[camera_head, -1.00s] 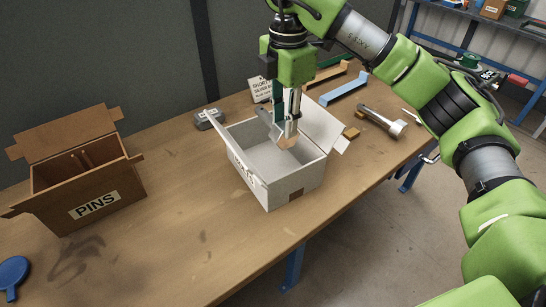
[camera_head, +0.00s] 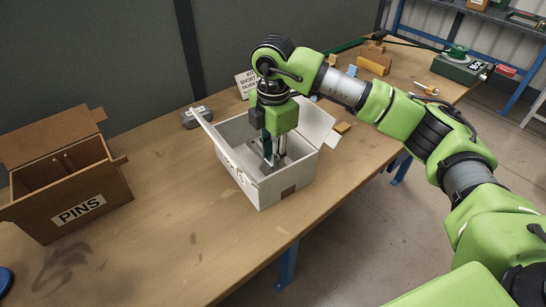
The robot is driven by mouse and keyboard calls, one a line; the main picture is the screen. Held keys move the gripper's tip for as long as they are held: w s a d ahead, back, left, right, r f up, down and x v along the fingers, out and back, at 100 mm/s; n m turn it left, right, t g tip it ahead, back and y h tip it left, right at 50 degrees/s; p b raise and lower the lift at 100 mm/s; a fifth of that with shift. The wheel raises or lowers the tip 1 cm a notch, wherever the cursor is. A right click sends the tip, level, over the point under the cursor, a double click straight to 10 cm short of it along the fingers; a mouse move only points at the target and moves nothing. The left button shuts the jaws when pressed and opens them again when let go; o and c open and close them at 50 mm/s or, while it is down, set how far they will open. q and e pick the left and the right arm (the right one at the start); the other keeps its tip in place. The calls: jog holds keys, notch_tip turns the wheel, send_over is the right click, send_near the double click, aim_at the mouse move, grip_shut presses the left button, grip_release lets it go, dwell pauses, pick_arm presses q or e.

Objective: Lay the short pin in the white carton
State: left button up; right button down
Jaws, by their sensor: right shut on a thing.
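The white carton (camera_head: 269,192) stands open on the table, its flaps spread. My right gripper (camera_head: 271,158) reaches straight down into it, fingers below the rim. It is shut on the short pin (camera_head: 282,146), a silver metal piece that stands about upright between the fingers. The pin's lower end is low inside the carton; I cannot tell whether it touches the floor. My left gripper is not in view.
A brown carton labelled PINS (camera_head: 80,212) stands open at the left, with pins inside. A grey block (camera_head: 196,116) and a kit sign (camera_head: 246,84) are behind the white carton.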

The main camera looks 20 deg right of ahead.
jog(key=shift+w+f, duration=0.1)
jog(key=shift+f, duration=0.5)
jog(key=shift+f, duration=0.1)
jog(key=c, duration=1.7)
grip_release()
notch_tip(320, 180, up, 12)
jog(key=b, duration=0.1)
jog(key=shift+s, duration=0.25)
